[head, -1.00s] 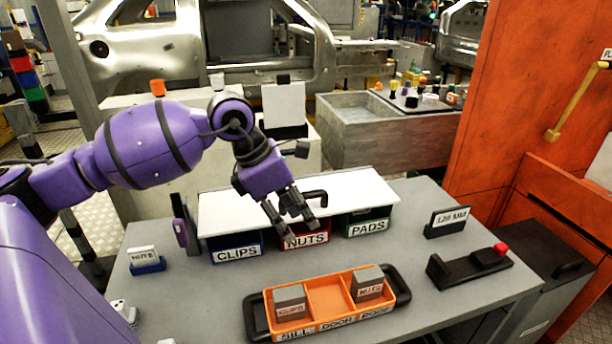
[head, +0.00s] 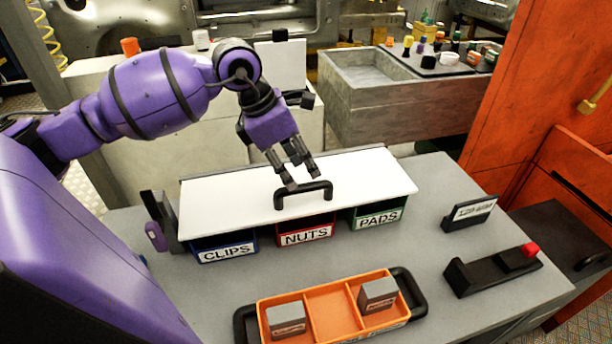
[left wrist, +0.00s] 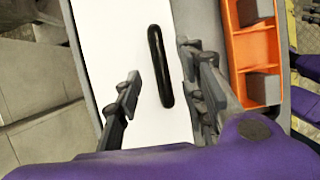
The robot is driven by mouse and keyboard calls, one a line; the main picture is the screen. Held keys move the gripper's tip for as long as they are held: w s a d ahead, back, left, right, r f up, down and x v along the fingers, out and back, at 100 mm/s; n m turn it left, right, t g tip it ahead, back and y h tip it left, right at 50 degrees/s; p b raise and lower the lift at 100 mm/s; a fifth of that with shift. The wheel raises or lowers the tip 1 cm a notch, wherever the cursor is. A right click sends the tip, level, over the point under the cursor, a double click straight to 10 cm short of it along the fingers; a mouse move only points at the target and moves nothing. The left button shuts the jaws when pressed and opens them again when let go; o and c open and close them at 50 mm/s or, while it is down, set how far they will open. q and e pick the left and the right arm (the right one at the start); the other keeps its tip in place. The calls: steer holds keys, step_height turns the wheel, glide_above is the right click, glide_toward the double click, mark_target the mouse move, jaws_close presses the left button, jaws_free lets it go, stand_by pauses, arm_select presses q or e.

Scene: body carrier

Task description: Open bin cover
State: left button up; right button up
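The white bin cover (head: 240,200) lies over three bins labelled CLIPS (head: 226,249), NUTS (head: 305,233) and PADS (head: 379,218), with their fronts showing below its front edge. A black handle (head: 303,194) stands on the cover near its front edge. My left gripper (head: 301,182) is open just above and behind the handle in the head view. In the left wrist view the handle (left wrist: 160,66) shows between the two spread fingers, a little beyond their tips; I see no contact. My right gripper is not in view.
An orange tray (head: 332,301) with three compartments and grey boxes sits in front of the bins. A black holder with a red knob (head: 494,268) and a label stand (head: 470,213) are at right. Bare grey tabletop lies between them.

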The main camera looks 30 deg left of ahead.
mark_target(308, 184)
arm_select(q)
steer(key=x, duration=0.5)
steer(key=shift+w+f, duration=0.15)
steer(key=shift+f, duration=0.1)
jaws_close()
